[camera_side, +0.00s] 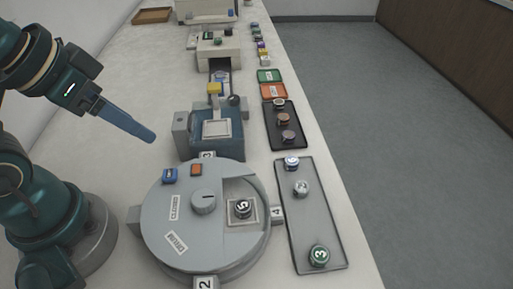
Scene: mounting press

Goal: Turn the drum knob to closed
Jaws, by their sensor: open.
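The drum (160,225) is a large round grey unit at the front middle of the bench. Its knob (204,201) is a small grey disc with a dark line mark, set near the middle of its top. Two labels lie on the top, their words too small to read surely. A square opening beside the knob shows a dark puck (242,207) marked 5. My gripper (150,136) is open, with blue fingers, above and to the upper left of the drum. It is empty and apart from the knob.
Blue (169,175) and orange (196,169) buttons sit on the drum. A grey tray (334,250) with several pucks lies to its right, a dark tray (268,135) farther back. A blue-grey machine (186,149) stands behind the drum. The bench at left is clear.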

